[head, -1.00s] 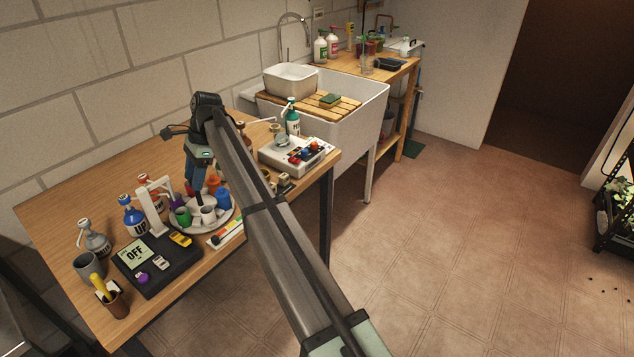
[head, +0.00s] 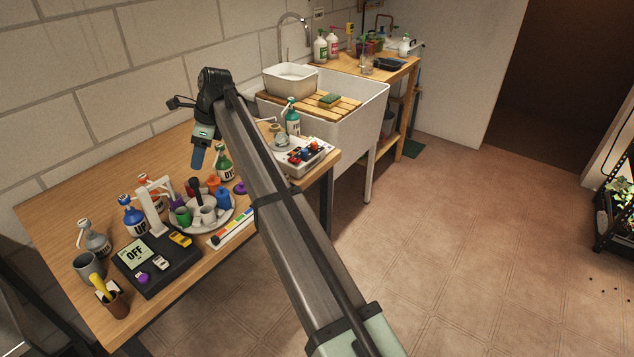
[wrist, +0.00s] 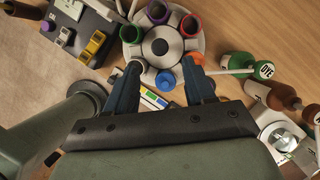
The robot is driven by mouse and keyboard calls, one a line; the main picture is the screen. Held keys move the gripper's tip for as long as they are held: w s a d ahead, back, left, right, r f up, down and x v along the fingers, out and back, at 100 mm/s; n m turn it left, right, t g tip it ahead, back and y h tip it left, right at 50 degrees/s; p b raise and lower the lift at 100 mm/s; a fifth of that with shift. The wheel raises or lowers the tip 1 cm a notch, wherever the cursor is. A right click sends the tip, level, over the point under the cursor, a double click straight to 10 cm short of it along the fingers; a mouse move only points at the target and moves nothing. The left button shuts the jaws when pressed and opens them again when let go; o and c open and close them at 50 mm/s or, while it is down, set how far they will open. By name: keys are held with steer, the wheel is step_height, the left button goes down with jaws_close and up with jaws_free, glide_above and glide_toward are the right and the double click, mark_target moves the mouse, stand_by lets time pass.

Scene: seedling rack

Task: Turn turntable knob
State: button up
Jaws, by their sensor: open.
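The turntable (head: 213,229) is a round white tray on the wooden table, carrying a ring of coloured cups. Its knob (head: 195,187) is a dark upright post at the centre. In the wrist view the knob (wrist: 159,46) shows from above as a dark disc in a pale hub, with purple, red, orange, blue and green cups around it. My gripper (head: 198,166) is raised above the turntable, apart from the knob. In the wrist view my gripper (wrist: 162,67) is open and empty, its blue fingers spread with the knob just beyond the gap between their tips.
A black device with an OFF display (head: 134,254) and a white post (head: 153,212) stand left of the turntable. A green bottle (head: 223,163) stands behind it, and a colour-striped strip (head: 232,228) lies in front. A white control box (head: 300,157) is to the right.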

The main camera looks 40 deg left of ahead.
steer(key=d+v, duration=0.1)
steer(key=v, duration=0.5)
steer(key=w+d+f+n+t, duration=0.1)
steer(key=w+d+f+n, duration=0.1)
steer(key=w+d+f, duration=1.5)
steer(key=w+d, duration=0.2)
steer(key=d, duration=0.1)
steer(key=shift+f+t, duration=0.4)
steer(key=shift+w+d, duration=0.1)
steer(key=shift+d, duration=0.05)
